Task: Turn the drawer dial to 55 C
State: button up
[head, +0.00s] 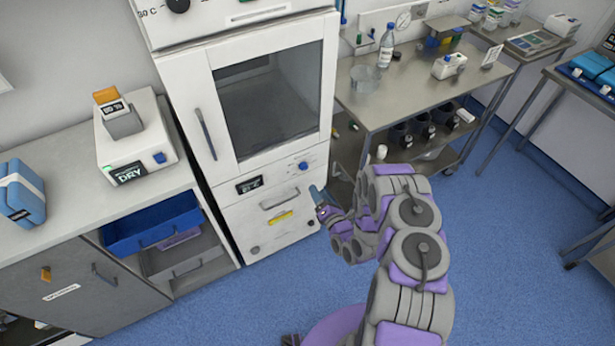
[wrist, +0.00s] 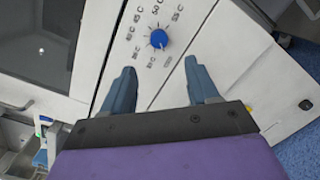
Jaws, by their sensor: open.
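The drawer dial (head: 303,166) is a small blue knob on the white front of the cabinet, right of a dark display (head: 249,184) and above the drawer. In the wrist view the blue dial (wrist: 158,38) has a white pointer mark and temperature labels printed around it, too small to read surely. My gripper (wrist: 162,82) is open and empty, its two blue-grey fingers pointing toward the panel. The dial lies ahead of the gap between the fingertips, apart from them. In the head view my gripper (head: 316,193) is just below and right of the dial.
The drawer handle (head: 279,197) and a yellow label (head: 280,217) are below the dial. The cabinet's glass door (head: 270,100) is shut above. A steel cart (head: 410,85) with bottles stands close on the right. Blue floor (head: 500,260) is open at the lower right.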

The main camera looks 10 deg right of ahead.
aim_at(305, 168)
jog(key=b+x, duration=0.2)
jog(key=x, duration=0.8)
jog(key=shift+w+a, duration=0.15)
jog(key=shift+w, duration=0.2)
jog(key=c, duration=1)
